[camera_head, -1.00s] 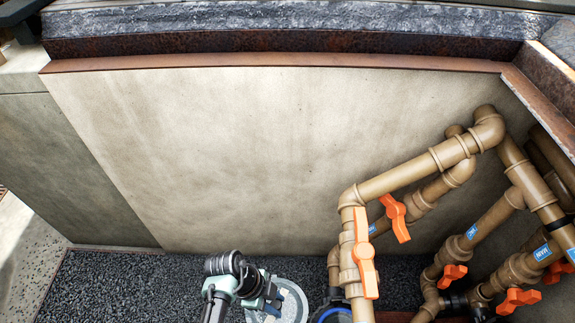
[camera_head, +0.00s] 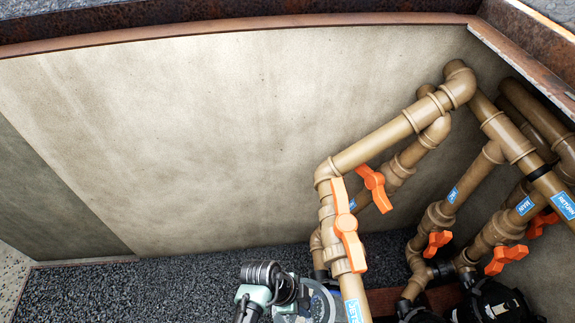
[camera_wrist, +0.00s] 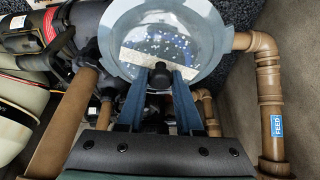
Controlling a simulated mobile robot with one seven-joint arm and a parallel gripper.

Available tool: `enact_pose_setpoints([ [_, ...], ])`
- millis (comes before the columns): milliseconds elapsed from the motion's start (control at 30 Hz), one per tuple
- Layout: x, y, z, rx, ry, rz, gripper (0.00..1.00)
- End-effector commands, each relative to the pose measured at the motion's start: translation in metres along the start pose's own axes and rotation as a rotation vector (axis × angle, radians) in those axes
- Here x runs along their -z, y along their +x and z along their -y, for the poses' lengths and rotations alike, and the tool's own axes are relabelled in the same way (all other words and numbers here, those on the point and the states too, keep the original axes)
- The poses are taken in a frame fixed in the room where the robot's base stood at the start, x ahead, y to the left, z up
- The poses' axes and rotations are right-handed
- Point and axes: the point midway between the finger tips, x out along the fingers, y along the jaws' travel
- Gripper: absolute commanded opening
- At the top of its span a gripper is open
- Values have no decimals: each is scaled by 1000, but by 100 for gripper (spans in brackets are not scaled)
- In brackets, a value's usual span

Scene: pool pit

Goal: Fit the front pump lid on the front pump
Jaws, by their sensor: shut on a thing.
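The front pump lid (camera_wrist: 165,25) is a clear round disc with a wide rim and a dark knob. In the wrist view my gripper (camera_wrist: 160,80) has its two blue fingers shut on that knob. The lid lies just beyond the fingertips, and speckles and a pale bar show through it. In the head view my gripper (camera_head: 285,295) is low, left of the upright feed pipe, with part of the lid (camera_head: 318,304) beside it at the bottom edge. I cannot clearly make out the front pump's opening; the lid and the frame edge hide what is below.
Tan pipes (camera_head: 405,125) with orange valve handles (camera_head: 347,225) stand close to the right of my gripper. Black equipment (camera_head: 500,303) sits at bottom right. Dark gravel (camera_head: 130,288) is clear at left, below the bare wall (camera_head: 220,140). A black body (camera_wrist: 65,25) shows at the wrist view's left.

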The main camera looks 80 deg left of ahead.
Motion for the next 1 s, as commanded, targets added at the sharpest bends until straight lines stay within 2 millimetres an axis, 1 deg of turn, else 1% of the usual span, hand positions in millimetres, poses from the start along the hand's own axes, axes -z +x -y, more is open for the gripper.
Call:
enact_pose_setpoints([
  [100, 16, 11, 0, 2, 5, -1, 0],
  [567, 76, 46, -5, 3, 4, -2, 0],
  [600, 68, 56, -5, 2, -1, 0, 0],
  [800, 57, 80, -5, 2, -1, 0, 0],
  [900, 54, 87, -6, 2, -1, 0, 0],
  [933, 57, 80, -6, 1, 2, 0, 0],
  [1000, 59, 78, -6, -1, 2, 0, 0],
])
